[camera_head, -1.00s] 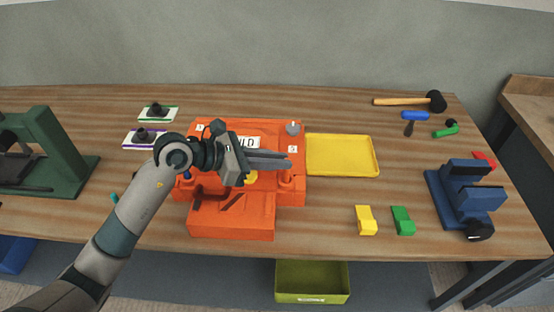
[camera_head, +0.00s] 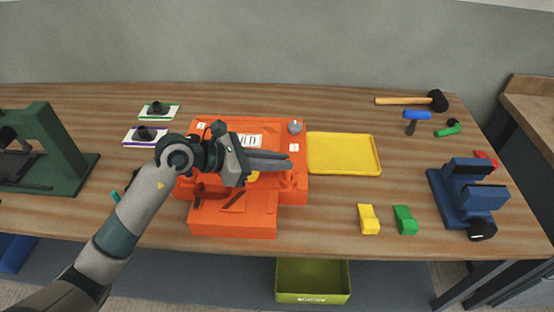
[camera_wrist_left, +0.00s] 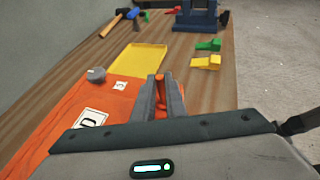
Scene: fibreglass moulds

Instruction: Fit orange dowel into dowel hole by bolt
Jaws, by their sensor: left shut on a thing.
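The orange mould (camera_head: 235,220) lies on the table in the head view, with white number tags and a white name plate partly covered by my left gripper. A grey round knob, possibly the bolt (camera_head: 295,127), stands at its far right corner, and it also shows in the left wrist view (camera_wrist_left: 96,75). My left gripper (camera_head: 290,161) is over the mould's right part, its fingers pointing right. In the left wrist view its fingers (camera_wrist_left: 161,90) are closed around a narrow orange piece, seemingly the dowel (camera_wrist_left: 161,98). I cannot make out the dowel hole. My right gripper is not in view.
A yellow tray (camera_head: 342,172) lies right of the mould. Yellow (camera_head: 368,219) and green (camera_head: 404,220) blocks stand near the front edge. A blue vise (camera_head: 465,200) is at the right, a mallet (camera_head: 412,101) at the back. A green press (camera_head: 45,150) stands at the left.

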